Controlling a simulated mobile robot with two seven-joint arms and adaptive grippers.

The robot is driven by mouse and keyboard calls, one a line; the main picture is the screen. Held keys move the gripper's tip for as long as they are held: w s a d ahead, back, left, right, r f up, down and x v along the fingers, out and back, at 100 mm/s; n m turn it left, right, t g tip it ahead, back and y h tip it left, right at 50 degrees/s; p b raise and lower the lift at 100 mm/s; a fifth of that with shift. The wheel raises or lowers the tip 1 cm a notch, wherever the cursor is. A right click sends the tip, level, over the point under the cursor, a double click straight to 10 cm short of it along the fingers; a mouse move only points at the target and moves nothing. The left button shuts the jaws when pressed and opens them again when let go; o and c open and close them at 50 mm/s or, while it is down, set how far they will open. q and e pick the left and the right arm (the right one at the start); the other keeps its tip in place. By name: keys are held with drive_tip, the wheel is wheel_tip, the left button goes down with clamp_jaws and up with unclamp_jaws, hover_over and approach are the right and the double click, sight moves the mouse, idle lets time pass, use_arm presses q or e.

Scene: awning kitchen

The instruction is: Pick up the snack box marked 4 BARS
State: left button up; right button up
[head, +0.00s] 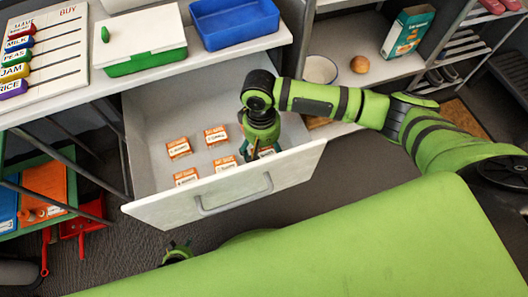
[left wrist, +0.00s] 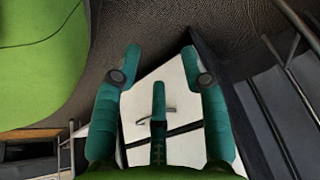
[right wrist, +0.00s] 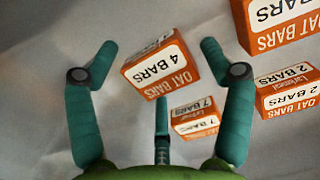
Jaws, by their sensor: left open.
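The snack box marked 4 BARS (right wrist: 160,66), orange and white, lies on the drawer floor in the right wrist view. My right gripper (right wrist: 160,48) is open over it, with the box showing between the two outer fingertips and the third finger below; contact cannot be told. In the head view the right gripper (head: 256,155) reaches down into the open drawer, and a partly hidden box (head: 267,152) shows beside its fingers. My left gripper (head: 177,253) is low in front of the drawer; its open, empty fingers show in the left wrist view (left wrist: 160,65).
The white drawer (head: 150,105) is pulled out. Other bar boxes lie near: a 7 BARS box (right wrist: 194,118), a 2 BARS box (right wrist: 290,92) and a larger one (right wrist: 280,27). The drawer's front panel (head: 285,172) stands close to my right gripper.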

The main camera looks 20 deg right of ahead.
drive_tip(key=c, duration=0.8)
drive_tip(key=shift+c, duration=0.2)
